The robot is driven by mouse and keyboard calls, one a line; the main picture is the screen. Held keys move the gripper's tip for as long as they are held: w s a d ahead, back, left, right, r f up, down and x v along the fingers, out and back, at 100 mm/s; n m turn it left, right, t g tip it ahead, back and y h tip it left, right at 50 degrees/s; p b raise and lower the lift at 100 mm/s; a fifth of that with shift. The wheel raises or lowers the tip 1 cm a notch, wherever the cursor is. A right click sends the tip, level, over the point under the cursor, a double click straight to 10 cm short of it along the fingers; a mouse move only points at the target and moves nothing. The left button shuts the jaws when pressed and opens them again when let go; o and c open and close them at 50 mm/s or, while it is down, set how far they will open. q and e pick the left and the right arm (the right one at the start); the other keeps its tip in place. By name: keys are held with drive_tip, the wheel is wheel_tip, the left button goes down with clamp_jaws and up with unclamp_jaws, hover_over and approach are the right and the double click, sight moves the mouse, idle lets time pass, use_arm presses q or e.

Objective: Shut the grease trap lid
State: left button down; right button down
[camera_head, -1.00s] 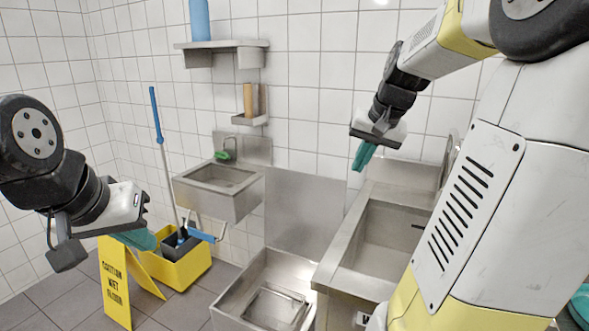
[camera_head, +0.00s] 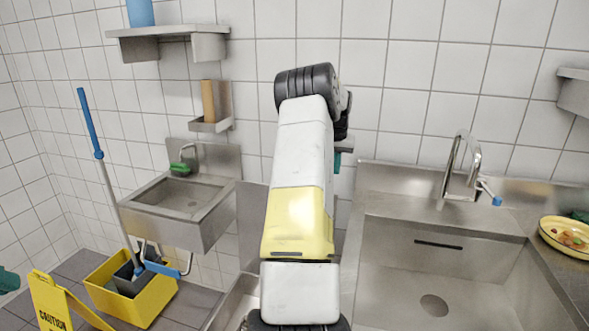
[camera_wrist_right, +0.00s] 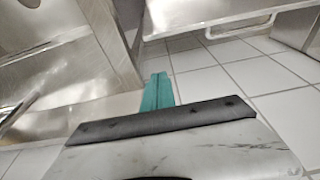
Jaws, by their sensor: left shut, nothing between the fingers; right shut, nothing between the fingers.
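The grease trap is an open steel box (camera_head: 232,302) on the floor, mostly hidden behind my right arm and cut by the lower edge of the head view. Its lid appears to be the upright steel panel (camera_head: 250,215) against the wall behind it; only a left strip shows clearly. My right gripper (camera_head: 338,161) is beyond the arm, mostly hidden, with a bit of teal finger showing right of the panel. In the right wrist view its teal fingers (camera_wrist_right: 158,92) are together and empty. My left gripper (camera_head: 8,281) shows only a teal fingertip at the left edge, shut.
A large steel sink (camera_head: 440,270) with a tap (camera_head: 462,170) is at right, beside a yellow plate of food (camera_head: 567,236). A small hand sink (camera_head: 180,205), a yellow mop bucket (camera_head: 128,290) and a caution sign (camera_head: 55,302) are at left. A shelf (camera_head: 168,38) is above.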

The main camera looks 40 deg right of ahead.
wheel_tip(320, 180, down, 7)
drive_tip(key=s+a, duration=0.1)
drive_tip(key=shift+s+a+f, duration=0.15)
drive_tip(key=shift+s+a, duration=0.05)
drive_tip(key=shift+a, duration=0.15)
drive_tip(key=shift+s+a, duration=0.1)
idle(0.4)
